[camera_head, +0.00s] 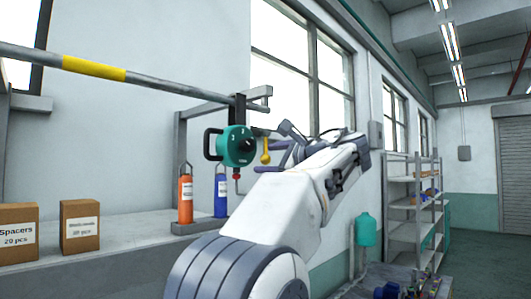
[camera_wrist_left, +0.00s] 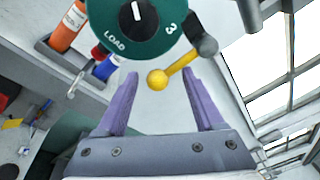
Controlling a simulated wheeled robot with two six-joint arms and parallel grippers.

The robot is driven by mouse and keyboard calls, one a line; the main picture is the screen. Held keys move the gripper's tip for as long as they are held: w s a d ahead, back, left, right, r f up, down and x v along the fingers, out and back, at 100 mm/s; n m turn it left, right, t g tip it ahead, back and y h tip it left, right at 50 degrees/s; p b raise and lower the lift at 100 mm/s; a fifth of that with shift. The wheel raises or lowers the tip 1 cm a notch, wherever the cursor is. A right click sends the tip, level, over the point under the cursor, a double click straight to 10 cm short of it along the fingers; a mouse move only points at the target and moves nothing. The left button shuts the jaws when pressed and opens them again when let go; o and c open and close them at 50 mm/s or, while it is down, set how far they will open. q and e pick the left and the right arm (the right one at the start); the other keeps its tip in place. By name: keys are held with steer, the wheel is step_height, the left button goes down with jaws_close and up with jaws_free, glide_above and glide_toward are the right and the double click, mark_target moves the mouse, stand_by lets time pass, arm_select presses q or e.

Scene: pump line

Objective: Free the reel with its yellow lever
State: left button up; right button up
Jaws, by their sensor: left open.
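The reel (camera_head: 238,147) is a round green unit with a black handle loop, hanging from a bracket on the grey rail. In the wrist view its green dial face (camera_wrist_left: 112,38) shows "LOAD", "3" and a white pointer on a black knob. The yellow lever (camera_head: 265,153) hangs at its right side; in the wrist view its stem and ball end (camera_wrist_left: 157,80) show clearly. My left gripper (camera_wrist_left: 160,75) is open, its purple fingers on either side of the ball, with gaps visible on both sides. In the head view the left gripper (camera_head: 262,157) is beside the lever. My right gripper is not in view.
An orange bottle (camera_head: 185,198) and a blue bottle (camera_head: 221,196) stand in a grey holder below the reel. Two cardboard boxes (camera_head: 80,225) sit on the ledge at left. Windows are behind my arm. A shelf rack (camera_head: 402,205) stands at right.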

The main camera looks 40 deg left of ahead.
arm_select(q)
steer(key=shift+w+a+f, duration=0.1)
steer(key=shift+w+a, duration=0.1)
steer(key=shift+a, duration=0.5)
